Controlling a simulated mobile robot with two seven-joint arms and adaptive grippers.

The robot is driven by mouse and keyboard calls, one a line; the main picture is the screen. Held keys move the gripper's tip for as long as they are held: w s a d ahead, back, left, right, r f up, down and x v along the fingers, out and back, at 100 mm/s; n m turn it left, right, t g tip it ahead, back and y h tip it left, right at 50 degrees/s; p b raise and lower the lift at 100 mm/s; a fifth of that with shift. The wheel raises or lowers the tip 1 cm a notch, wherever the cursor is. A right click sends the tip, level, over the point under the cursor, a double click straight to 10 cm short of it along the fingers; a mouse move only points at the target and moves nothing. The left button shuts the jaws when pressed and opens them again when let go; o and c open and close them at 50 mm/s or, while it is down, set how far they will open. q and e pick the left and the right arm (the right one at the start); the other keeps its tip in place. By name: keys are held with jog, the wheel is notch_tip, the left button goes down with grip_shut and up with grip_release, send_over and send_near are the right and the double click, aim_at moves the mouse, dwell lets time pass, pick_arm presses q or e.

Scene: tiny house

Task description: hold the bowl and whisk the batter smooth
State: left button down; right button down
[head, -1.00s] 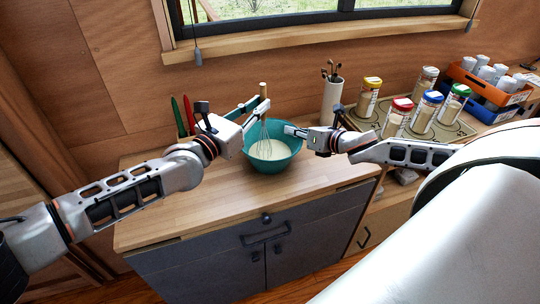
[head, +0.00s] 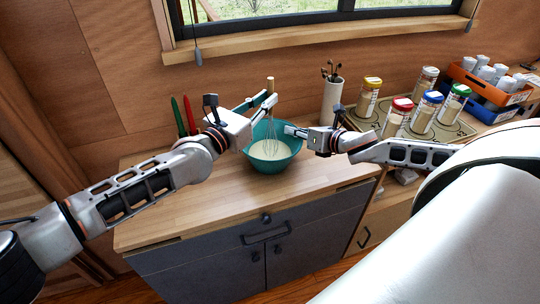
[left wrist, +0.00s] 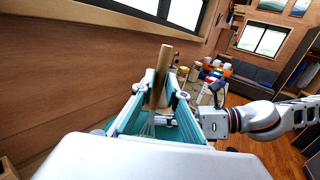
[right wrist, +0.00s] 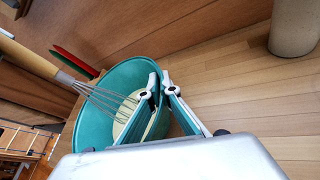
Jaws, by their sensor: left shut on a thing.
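The teal bowl (head: 266,168) stands on the wooden counter with pale batter (head: 268,150) in it. The wire whisk (head: 270,128) stands nearly upright in the bowl, its wires reaching down to the batter. My left gripper (head: 268,99) is shut on the whisk's wooden handle (left wrist: 162,72), above the bowl. My right gripper (head: 288,130) is at the bowl's right rim. In the right wrist view its fingers (right wrist: 159,80) are close together on either side of the rim, shut on it. The whisk's tip is hidden, and I cannot tell how smooth the batter is.
A white utensil holder (head: 331,100) stands behind the bowl to the right. Spice jars (head: 397,116) stand on a tray farther right, near an orange crate (head: 500,86). Red and green handles (head: 184,116) stand at the back left. The counter's front (head: 220,198) is clear.

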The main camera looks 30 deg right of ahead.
pick_arm(q)
notch_tip(320, 180, up, 10)
jog(key=shift+r, duration=0.15)
dwell(1.0)
dwell(0.6)
jog(key=shift+r, duration=2)
pick_arm(e)
jog(key=c, duration=2.2)
grip_release()
